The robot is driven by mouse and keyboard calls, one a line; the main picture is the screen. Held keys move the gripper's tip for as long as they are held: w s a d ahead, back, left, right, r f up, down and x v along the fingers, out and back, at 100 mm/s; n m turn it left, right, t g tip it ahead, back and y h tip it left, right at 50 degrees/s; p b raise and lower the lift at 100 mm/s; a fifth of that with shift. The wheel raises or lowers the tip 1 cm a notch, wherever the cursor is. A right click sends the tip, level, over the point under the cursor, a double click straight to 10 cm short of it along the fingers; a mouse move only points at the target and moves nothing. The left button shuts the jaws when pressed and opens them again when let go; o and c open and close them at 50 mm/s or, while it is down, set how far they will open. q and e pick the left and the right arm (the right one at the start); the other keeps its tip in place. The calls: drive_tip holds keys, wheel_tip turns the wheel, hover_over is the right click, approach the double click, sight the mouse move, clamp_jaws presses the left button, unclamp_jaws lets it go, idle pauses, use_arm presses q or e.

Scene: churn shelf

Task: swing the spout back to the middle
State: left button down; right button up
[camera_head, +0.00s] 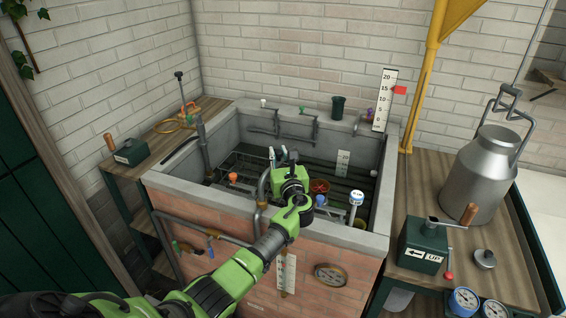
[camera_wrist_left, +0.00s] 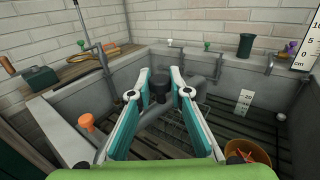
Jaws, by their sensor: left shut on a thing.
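The spout, a grey bent pipe (camera_head: 262,187), rises at the front rim of the brick trough (camera_head: 160,182) and is partly hidden behind my left arm in the head view. My left gripper (camera_head: 280,157) is over the trough, just inside the front wall. In the left wrist view its two fingers (camera_wrist_left: 162,84) stand on either side of a black-capped grey pipe part (camera_wrist_left: 160,92), and they are shut on it. I take this part to be the spout. Its outlet end is hard to make out. My right gripper is not in view.
A milk churn (camera_head: 482,172) and a crank box marked UP (camera_head: 422,250) stand on the right bench. A depth gauge (camera_head: 384,102) and a dark green cup (camera_head: 338,107) are at the back rim. An orange knob (camera_wrist_left: 87,122) and an orange bowl (camera_wrist_left: 262,155) are near the gripper.

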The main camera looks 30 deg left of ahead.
use_arm(q)
drive_tip(key=shift+a+f+n+g+y+b, duration=0.15)
drive_tip(key=shift+a+n+g+y+b, duration=0.35)
drive_tip(key=shift+a+n+g+y, duration=0.15)
drive_tip(key=shift+s+a+n+g+y+b, duration=0.1)
drive_tip(key=shift+a+n+g+y+b, duration=0.3)
drive_tip(key=shift+g, duration=0.25)
drive_tip(key=c, duration=1.9)
unclamp_jaws()
drive_tip(key=shift+d, duration=0.1)
drive_tip(key=v, duration=1.2)
